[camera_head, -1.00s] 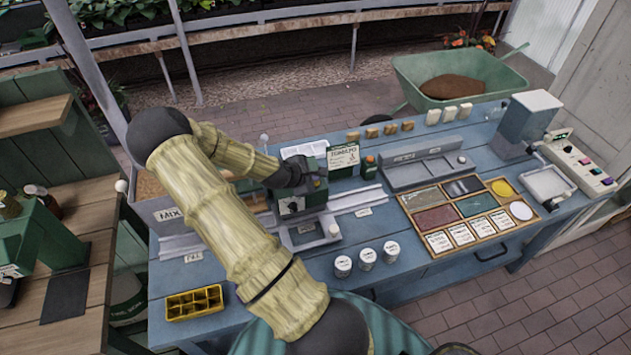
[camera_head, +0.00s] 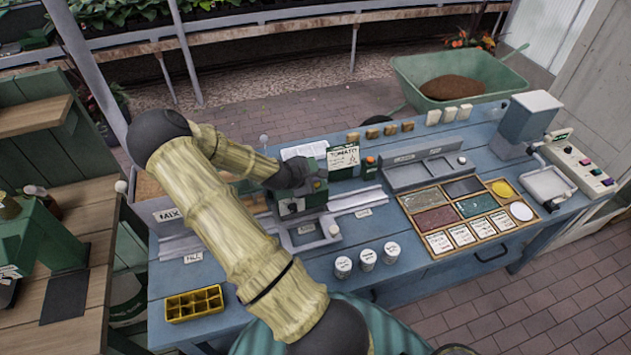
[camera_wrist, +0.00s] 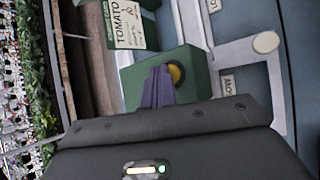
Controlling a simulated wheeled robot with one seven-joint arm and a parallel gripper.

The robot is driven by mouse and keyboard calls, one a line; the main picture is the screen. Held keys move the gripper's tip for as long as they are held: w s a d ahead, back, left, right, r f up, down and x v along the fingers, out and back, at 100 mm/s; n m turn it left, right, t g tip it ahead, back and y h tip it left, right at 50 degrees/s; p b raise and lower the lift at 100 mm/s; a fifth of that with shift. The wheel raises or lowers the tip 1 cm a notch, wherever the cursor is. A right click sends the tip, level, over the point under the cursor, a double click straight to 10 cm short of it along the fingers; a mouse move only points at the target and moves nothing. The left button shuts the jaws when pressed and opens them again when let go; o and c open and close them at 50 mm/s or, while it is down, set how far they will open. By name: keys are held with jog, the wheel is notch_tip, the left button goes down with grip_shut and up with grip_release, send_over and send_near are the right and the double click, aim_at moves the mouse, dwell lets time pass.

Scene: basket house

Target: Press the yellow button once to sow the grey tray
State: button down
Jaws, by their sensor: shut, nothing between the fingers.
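The yellow button (camera_wrist: 177,73) is on the face of a green box (camera_wrist: 196,62) in the wrist view. The green box (camera_head: 312,190) also stands on the blue bench in the head view, with the button (camera_head: 317,185) small on it. My gripper (camera_wrist: 160,72) is shut and empty, its purple fingertips overlapping the left part of the button in the wrist view. I cannot tell whether they touch it. In the head view my gripper (camera_head: 296,177) is at the box's top left. A grey tray (camera_head: 303,236) sits at the foot of the box.
A tomato card (camera_head: 343,158) stands behind the box. A grey rail (camera_head: 355,199) runs beside it. Several white jars (camera_head: 367,258), a yellow cell tray (camera_head: 194,303) and a wooden sample case (camera_head: 466,214) are on the bench. A control box with coloured buttons (camera_head: 580,165) is at the right.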

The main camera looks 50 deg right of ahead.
jog(key=shift+r+p, duration=0.6)
jog(key=shift+r, duration=0.25)
notch_tip(320, 180, up, 5)
jog(key=p, duration=0.4)
dwell(0.8)
